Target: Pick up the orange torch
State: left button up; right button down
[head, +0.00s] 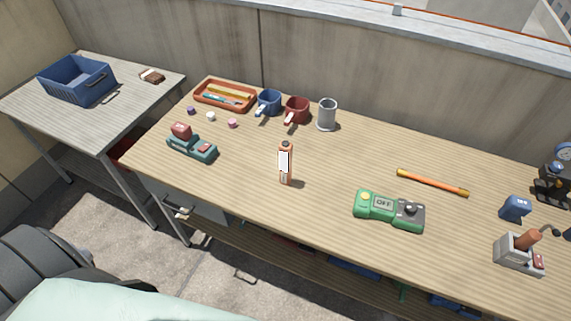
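The orange torch (285,164) appears to be the upright orange body with a dark top and a long white panel on its front. It stands near the middle of the wooden workbench (330,215), towards the front edge, with clear bench around it. Neither of my grippers is in the head view.
A green device marked OFF (389,211) and an orange rod with yellow ends (432,182) lie to the right. A teal-and-red device (191,145) sits left.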

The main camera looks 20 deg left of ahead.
aim_at(284, 153)
jog(key=i+j, duration=0.1)
jog(key=j, duration=0.35)
jog(key=i+j, duration=0.1)
jog(key=j, duration=0.75)
jog(key=i, duration=0.05)
